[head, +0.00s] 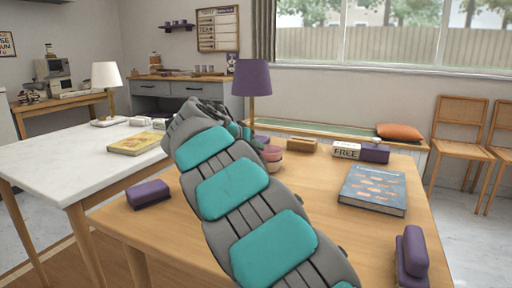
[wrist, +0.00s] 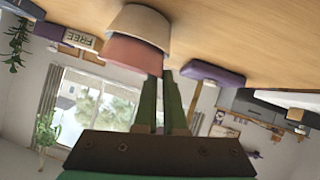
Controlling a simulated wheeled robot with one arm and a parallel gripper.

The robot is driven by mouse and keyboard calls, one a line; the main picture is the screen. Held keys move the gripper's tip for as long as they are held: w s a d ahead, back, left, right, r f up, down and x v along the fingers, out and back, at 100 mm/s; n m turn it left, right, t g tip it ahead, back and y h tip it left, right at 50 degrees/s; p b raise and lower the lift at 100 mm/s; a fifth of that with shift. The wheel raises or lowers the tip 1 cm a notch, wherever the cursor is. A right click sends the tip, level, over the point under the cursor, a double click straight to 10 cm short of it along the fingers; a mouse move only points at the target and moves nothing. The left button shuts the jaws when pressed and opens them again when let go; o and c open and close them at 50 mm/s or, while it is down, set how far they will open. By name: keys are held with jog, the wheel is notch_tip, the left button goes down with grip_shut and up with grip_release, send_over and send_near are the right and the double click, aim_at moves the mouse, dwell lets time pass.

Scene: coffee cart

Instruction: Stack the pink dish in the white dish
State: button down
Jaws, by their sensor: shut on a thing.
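The pink dish (wrist: 134,54) shows beside the fingertips in the wrist view, which is upside down. It is directly over the cream-white dish (wrist: 141,22), and its lower part overlaps that dish's rim; I cannot tell how deep it sits inside. The white dish stands on the wooden table. My gripper (wrist: 163,78) is shut on the pink dish at its side rim. In the head view the pink dish (head: 271,153) shows just right of my arm, and the white dish is mostly hidden under it. My arm hides the fingers there.
A purple lamp (head: 252,78) stands close behind my gripper. A white table (head: 75,160) is at left.

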jog(key=shift+f, duration=0.3)
jog(key=c, duration=1)
grip_release()
jog(key=shift+r, duration=0.1)
jog(key=shift+r+p, duration=0.8)
jog(key=shift+r, duration=0.05)
jog(key=b+v, duration=0.1)
jog(key=v, duration=1)
jog(key=shift+s+a, duration=0.3)
jog(key=shift+s, duration=0.1)
jog(key=shift+s+f, duration=0.1)
